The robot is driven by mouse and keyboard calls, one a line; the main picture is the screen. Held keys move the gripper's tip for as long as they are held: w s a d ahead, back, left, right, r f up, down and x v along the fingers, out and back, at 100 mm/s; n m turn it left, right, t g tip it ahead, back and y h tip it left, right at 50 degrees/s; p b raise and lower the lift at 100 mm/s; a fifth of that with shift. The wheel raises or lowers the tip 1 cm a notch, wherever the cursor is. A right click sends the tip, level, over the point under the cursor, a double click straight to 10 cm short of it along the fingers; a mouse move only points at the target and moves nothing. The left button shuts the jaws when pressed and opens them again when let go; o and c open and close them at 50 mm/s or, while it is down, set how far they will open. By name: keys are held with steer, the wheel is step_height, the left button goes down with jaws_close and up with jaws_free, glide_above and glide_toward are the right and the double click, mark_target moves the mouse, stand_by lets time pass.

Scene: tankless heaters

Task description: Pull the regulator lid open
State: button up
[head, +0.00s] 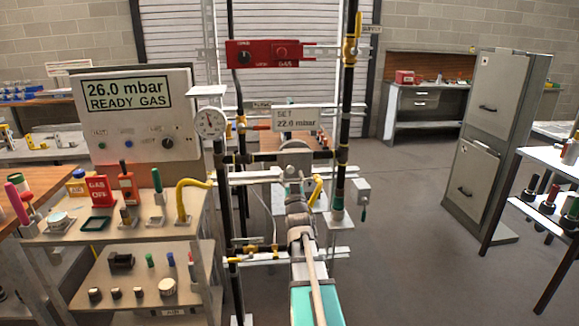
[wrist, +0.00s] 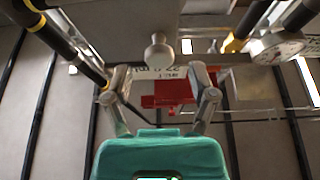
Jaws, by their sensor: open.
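The regulator (head: 296,148) shows as a grey rounded body on the dark pipe run, below the sign reading "SET 22.0 mbar" (head: 297,119). My arm and gripper partly hide it in the head view. In the wrist view a pale knob (wrist: 158,51) on a short stem, apparently on the regulator lid, lies just beyond the fingertips. My gripper (wrist: 157,85) is open and empty, its two grey fingers spread to either side below the knob, apart from it. In the head view my gripper (head: 292,182) is just in front of the regulator. Whether the lid is shut is unclear.
Dark vertical pipes stand left and right of the regulator, with a pressure gauge (head: 209,123) and yellow bent handles (head: 192,198) nearby. A red gas box (head: 264,54) hangs above. A display panel (head: 134,113) and cluttered shelves stand left. Floor is clear to the right.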

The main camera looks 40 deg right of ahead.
mark_target(290, 171)
steer(key=shift+p+x, duration=0.45)
steer(key=shift+x, duration=1.2)
jaws_close()
